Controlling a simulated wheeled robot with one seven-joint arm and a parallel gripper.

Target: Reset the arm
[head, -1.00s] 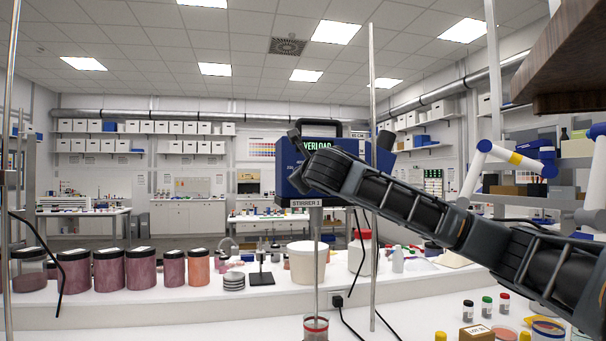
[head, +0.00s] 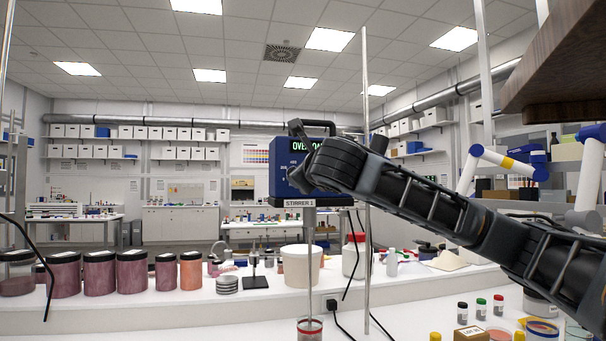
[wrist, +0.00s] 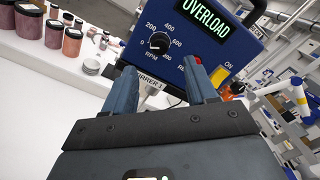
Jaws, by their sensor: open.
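The blue stirrer (head: 281,176) stands on its rod behind my arm, with part of its front covered. In the wrist view its panel (wrist: 178,42) shows a green OVERLOAD display (wrist: 214,17), a black RPM knob (wrist: 159,43), a yellow switch (wrist: 220,76) and a bit of a red button (wrist: 198,60). My gripper (wrist: 160,66) is open and empty, its two fingers apart in front of the lower panel. The right fingertip is beside the red button in the picture; I cannot tell whether they touch. In the head view the fingers are hidden.
A vertical metal rod (head: 366,260) stands close to my arm. A glass vessel (head: 310,330) is under the stirrer. Pigment jars (head: 131,273) line the bench at left, with a white tub (head: 296,268) at centre. A brown box (head: 470,333) and small vials are at right.

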